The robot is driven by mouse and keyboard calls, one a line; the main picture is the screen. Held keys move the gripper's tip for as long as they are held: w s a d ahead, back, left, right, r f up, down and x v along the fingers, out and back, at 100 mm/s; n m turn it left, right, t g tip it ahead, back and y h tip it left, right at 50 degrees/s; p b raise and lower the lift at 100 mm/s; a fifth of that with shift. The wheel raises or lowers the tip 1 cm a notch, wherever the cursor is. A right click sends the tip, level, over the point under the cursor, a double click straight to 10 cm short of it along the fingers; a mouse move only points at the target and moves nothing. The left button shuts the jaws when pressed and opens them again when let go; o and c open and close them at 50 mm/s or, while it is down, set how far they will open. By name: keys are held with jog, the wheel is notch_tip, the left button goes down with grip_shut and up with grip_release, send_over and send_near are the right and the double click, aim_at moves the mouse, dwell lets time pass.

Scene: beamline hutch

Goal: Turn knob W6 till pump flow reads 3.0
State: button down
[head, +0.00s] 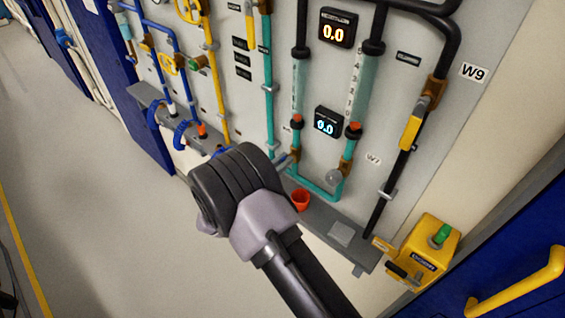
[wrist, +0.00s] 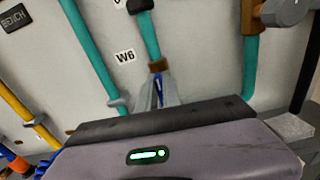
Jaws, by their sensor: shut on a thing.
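The W6 label (wrist: 125,57) shows in the wrist view, beside a teal pipe with a brass fitting (wrist: 158,65). Just below that fitting, the fingers of my gripper (wrist: 157,94) are shut on a narrow blue part, which I take to be knob W6 (wrist: 158,86). Most of the knob is hidden by the fingers. In the head view my wrist covers most of the gripper. Two displays show there: the upper display (head: 338,28) reads 0.0 in orange, and the lower display (head: 328,122) reads 0.0 in blue. Their captions are too small to read.
A grey round knob (head: 333,177) by the W7 label is close on the right. A yellow box (head: 424,255) with a green button stands at lower right. Open floor (head: 90,190) lies left.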

jog(key=m+b, duration=0.1)
jog(key=m, duration=0.1)
jog(key=m+b, duration=0.4)
jog(key=shift+s+d+f+m, duration=0.15)
jog(key=shift+f+m, duration=0.15)
jog(key=m+b, duration=0.5)
jog(key=b, duration=0.1)
jog(key=m+b, duration=0.6)
jog(key=b, duration=0.1)
jog(key=shift+s+d+f, duration=0.1)
jog(key=shift+d+f, duration=0.05)
jog(key=shift+f, duration=0.05)
jog(key=shift+r+m, duration=0.1)
jog(key=shift+m, duration=0.3)
jog(key=c, duration=1.5)
grip_release()
